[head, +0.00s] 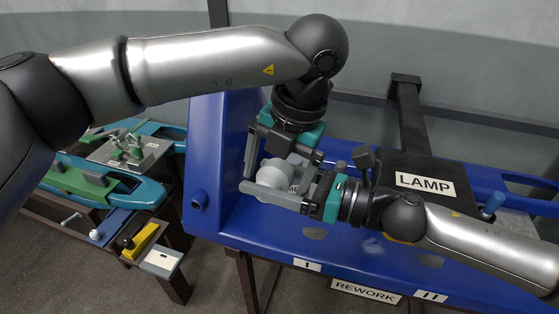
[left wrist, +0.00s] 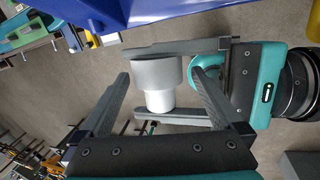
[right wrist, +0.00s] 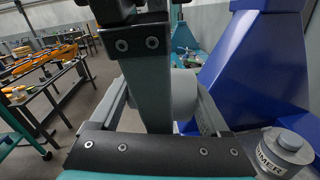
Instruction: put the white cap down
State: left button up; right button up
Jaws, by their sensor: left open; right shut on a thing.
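The white cap (head: 272,176) is a short stepped cylinder, with a wide grey-looking part and a narrower white part in the left wrist view (left wrist: 158,98). My right gripper (head: 262,172) is shut on it, one finger on each side, and holds it in the air over the blue bench's left end. My left gripper (head: 279,168) is open and comes down from above, its fingers on either side of the cap. In the left wrist view the cap lies between my open left fingers (left wrist: 160,76); I cannot tell whether they touch it. In the right wrist view the cap (right wrist: 184,95) is partly hidden.
A grey labelled can (right wrist: 285,150) shows in the right wrist view. A teal bench with fixtures (head: 150,190) stands at left. The blue front surface has free room.

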pick_arm(q)
jog(key=shift+f, duration=0.1)
jog(key=c, duration=1.3)
pick_arm(e)
jog(key=o, duration=1.2)
jog(key=shift+c, duration=0.2)
jog(key=shift+d, duration=0.1)
